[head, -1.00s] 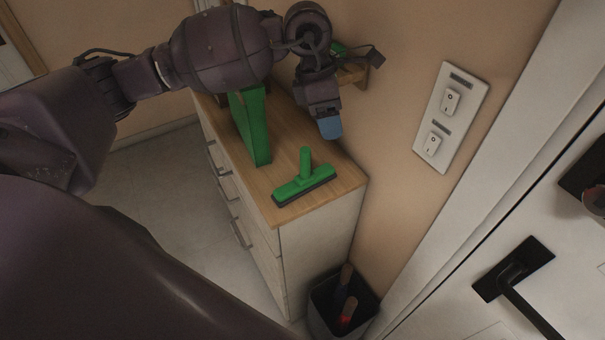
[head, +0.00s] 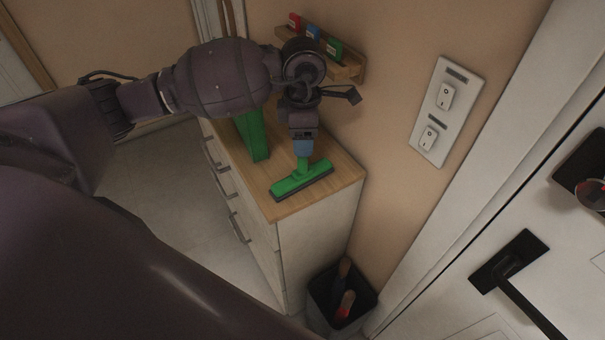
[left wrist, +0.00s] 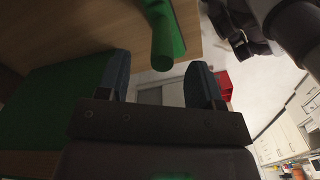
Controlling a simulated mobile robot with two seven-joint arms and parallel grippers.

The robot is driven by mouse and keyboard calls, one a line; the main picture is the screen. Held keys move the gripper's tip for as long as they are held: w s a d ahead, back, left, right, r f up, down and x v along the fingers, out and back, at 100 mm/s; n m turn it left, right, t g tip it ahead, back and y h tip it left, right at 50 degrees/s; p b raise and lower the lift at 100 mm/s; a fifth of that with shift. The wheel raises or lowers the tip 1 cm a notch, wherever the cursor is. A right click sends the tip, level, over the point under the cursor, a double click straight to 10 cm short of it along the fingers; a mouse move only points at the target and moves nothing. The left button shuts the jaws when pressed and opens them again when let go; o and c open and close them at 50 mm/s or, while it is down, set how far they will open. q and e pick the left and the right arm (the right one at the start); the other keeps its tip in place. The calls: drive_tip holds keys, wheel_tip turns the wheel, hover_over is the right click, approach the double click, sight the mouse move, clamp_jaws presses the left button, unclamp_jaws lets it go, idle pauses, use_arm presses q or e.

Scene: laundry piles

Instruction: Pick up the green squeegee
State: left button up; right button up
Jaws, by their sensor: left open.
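The green squeegee (head: 303,184) lies on the wooden top of a drawer cabinet, near its front right corner. Its head has a dark edge, and its handle points toward my left gripper (head: 303,148). In the head view, the blue fingertips are at the handle end, and part of the handle may be hidden. In the left wrist view, my left gripper (left wrist: 160,82) is open, with its fingers apart. The squeegee's rounded handle (left wrist: 165,40) shows just beyond the fingertips, in line with the gap. My right gripper is not in view.
A green upright object (head: 254,137) stands on the cabinet (head: 252,181), left of the gripper. A wooden wall rack (head: 345,68) holds coloured items behind the arm. A dark bin (head: 322,310) stands on the floor by the cabinet. A switch plate (head: 440,108) is on the wall.

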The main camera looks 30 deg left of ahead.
sight(302, 165)
use_arm(q)
drive_tip(key=shift+s+f+p, duration=0.15)
drive_tip(key=shift+f+p, duration=0.15)
drive_tip(key=shift+f, duration=1.9)
clamp_jaws()
